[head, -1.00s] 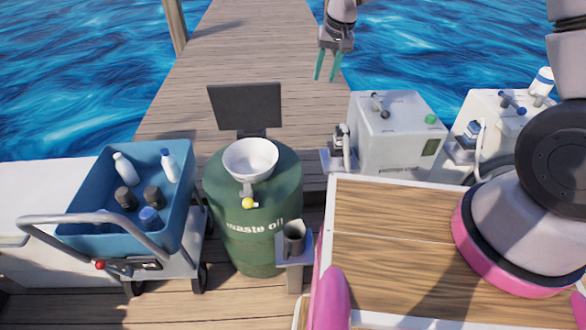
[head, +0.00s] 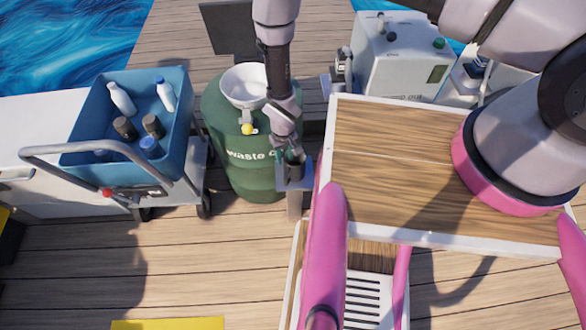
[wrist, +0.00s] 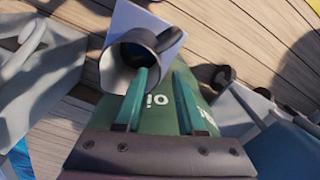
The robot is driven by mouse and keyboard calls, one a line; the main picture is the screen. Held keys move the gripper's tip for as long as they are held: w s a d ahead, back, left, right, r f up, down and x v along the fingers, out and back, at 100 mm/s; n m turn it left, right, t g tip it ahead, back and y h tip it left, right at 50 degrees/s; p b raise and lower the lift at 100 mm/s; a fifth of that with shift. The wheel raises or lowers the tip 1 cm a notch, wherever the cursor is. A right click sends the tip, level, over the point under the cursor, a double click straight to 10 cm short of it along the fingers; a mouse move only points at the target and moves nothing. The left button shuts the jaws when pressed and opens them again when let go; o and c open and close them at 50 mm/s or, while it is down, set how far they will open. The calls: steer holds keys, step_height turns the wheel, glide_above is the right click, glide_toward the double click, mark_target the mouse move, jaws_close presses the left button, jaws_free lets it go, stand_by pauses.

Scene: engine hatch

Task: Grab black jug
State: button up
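The black jug (head: 295,166) stands upright on a small grey shelf (head: 283,184) beside the green waste oil drum (head: 241,172). In the wrist view the jug (wrist: 123,75) is seen from above, with its open mouth and a curved handle on its upper right side. My gripper (wrist: 165,71) is open, with its two teal fingers apart. The left finger overlaps the jug's rim in the picture; the right finger is to the right of the jug. I cannot tell whether either finger touches it. In the head view my wrist covers part of the jug.
A white funnel (head: 240,83) and a yellow knob (head: 247,129) are on the drum, close to my arm. A blue bin (head: 84,138) of bottles sits on a cart at left. A wooden-topped surface (head: 385,150) lies just right of the shelf.

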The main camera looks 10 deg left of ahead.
mark_target(285, 169)
step_height(285, 169, down, 9)
steer(key=shift+w+f, duration=0.1)
jaws_close()
stand_by(0.3)
stand_by(1.4)
